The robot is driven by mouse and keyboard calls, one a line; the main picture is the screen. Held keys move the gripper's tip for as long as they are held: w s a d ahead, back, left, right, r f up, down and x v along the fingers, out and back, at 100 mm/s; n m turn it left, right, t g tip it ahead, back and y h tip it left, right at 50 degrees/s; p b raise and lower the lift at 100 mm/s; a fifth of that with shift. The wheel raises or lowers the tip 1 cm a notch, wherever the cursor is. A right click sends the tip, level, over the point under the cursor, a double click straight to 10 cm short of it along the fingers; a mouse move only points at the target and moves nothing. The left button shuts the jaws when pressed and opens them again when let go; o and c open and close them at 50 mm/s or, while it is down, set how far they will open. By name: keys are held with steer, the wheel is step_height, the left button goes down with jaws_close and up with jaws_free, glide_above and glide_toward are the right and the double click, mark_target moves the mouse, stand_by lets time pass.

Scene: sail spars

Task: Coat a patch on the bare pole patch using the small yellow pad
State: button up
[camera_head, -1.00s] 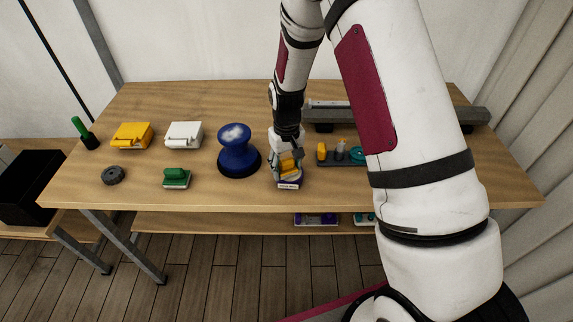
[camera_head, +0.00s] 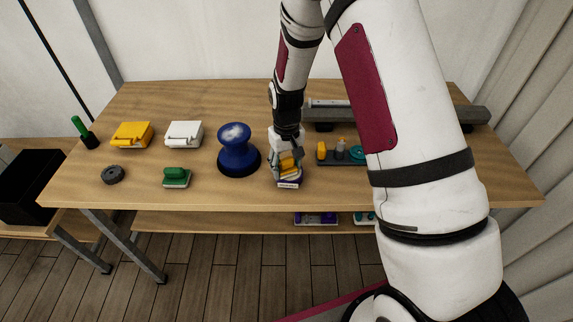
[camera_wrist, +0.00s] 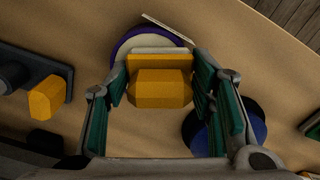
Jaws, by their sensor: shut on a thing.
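My gripper (camera_wrist: 160,105) is shut on the small yellow pad (camera_wrist: 160,88), a blocky yellow handle with a pale layer at its far side. In the head view the gripper (camera_head: 286,165) is low over a purple-rimmed dish (camera_wrist: 118,50) near the table's front edge. The dish has a cream inside and a pale label (camera_head: 288,185). The pad covers part of it, and I cannot tell whether they touch. A long grey pole (camera_head: 470,114) lies at the back right on dark supports, partly behind my arm. A paler stretch (camera_head: 335,104) shows on it.
A blue spool-shaped post (camera_head: 238,160) stands just left of my gripper. A dark rack (camera_head: 325,160) with yellow, grey and teal items is close on the right. A green-handled pad (camera_head: 176,177), white box (camera_head: 184,134) and yellow box (camera_head: 131,134) sit further left.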

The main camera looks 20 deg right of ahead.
mark_target(287, 159)
steer(key=shift+r+p, duration=0.7)
steer(key=shift+r, duration=2.8)
